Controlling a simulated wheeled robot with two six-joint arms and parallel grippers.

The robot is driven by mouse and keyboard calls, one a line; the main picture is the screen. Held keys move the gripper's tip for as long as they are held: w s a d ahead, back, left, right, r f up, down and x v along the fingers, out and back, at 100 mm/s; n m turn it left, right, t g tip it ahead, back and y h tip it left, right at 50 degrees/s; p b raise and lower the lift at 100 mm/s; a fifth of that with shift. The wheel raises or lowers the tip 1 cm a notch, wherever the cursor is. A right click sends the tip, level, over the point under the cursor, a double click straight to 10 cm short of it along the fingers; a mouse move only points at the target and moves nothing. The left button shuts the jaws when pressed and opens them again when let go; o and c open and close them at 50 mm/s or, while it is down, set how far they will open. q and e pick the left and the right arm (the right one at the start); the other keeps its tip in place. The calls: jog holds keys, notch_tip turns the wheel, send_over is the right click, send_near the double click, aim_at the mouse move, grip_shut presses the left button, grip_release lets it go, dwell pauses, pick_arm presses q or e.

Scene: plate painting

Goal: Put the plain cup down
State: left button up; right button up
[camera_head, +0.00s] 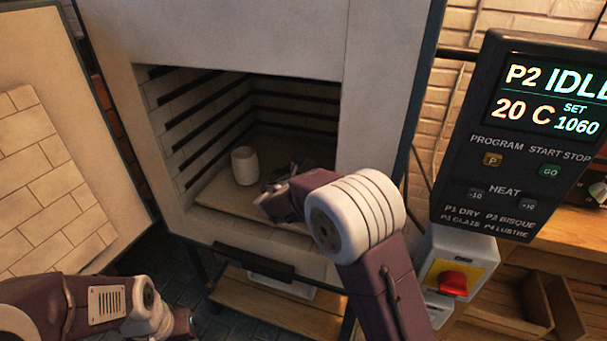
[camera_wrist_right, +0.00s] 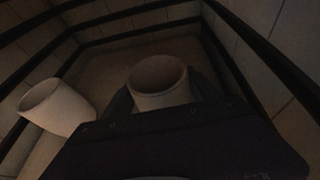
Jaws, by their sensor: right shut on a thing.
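My right gripper (camera_head: 283,192) reaches through the kiln's open front, low over its floor. In the right wrist view it is shut on a pale cup (camera_wrist_right: 158,82), upright with its open rim showing between the fingers. In the head view that cup is hidden behind my wrist. Whether its base touches the floor I cannot tell. A second pale cup (camera_head: 245,166) stands upright on the kiln floor (camera_head: 225,196), left of my gripper and apart from it. It also shows at the left of the wrist view (camera_wrist_right: 57,107). No decoration is discernible on either cup.
The kiln door (camera_head: 60,150) stands open at the left. Dark grooves line the kiln's inner walls, close around my gripper. Bare floor lies in front of the second cup. The control panel (camera_head: 530,130) at the right reads P2 IDLE, 20 C, set 1060. A red switch (camera_head: 453,283) sits below it.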

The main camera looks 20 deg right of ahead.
jog(key=o, duration=1.7)
jog(key=shift+f, duration=0.1)
jog(key=shift+s+a+r, duration=0.1)
jog(key=shift+r, duration=0.1)
jog(key=p+v, duration=0.2)
jog(key=v, duration=0.9)
jog(key=shift+s+a, duration=0.15)
jog(key=shift+s, duration=0.2)
